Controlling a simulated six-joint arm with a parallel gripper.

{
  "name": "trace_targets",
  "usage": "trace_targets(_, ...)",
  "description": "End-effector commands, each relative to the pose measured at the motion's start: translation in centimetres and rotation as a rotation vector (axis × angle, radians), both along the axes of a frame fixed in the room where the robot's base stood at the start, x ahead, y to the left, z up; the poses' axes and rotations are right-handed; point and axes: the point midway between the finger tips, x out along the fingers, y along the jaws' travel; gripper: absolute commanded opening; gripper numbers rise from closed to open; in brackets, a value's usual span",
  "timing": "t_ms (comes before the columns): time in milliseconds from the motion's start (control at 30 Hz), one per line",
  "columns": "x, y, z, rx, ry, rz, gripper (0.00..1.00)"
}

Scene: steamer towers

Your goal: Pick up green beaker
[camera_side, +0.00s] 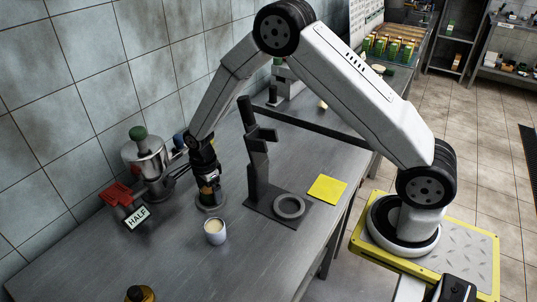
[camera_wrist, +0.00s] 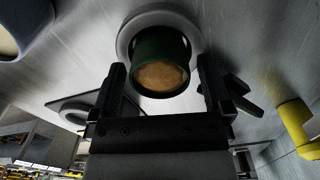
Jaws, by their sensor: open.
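The green beaker (camera_wrist: 150,48) shows in the wrist view as a dark green cup with tan contents, on a round pale grey disc (camera_wrist: 124,38). My gripper (camera_wrist: 163,72) is open, with one finger on each side of the beaker's near part. I cannot tell whether either finger touches it. In the side view, my gripper (camera_side: 208,188) is low over the counter, above the round disc (camera_side: 211,205). It hides most of the beaker there.
A white cup (camera_side: 214,237) with tan contents stands close in front of the disc. A metal pot (camera_side: 150,160), a red item (camera_side: 115,194) and a "HALF" sign (camera_side: 137,216) are at left. A black stand (camera_side: 257,160) and yellow square (camera_side: 327,189) are at right.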

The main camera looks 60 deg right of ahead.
Motion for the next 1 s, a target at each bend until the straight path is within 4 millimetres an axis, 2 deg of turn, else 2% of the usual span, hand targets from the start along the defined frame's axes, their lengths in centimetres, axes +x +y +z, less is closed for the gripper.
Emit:
trace_targets(567,0.00,0.02,-0.30,0.000,-0.001,0.000,1.00)
trace_targets(800,0.00,0.02,-0.29,0.000,-0.001,0.000,0.24)
trace_targets(867,0.00,0.01,-0.29,0.000,-0.001,0.000,0.05)
trace_targets(900,0.00,0.01,-0.29,0.000,-0.001,0.000,0.00)
trace_targets(1000,0.02,0.02,-0.27,0.000,-0.001,0.000,0.00)
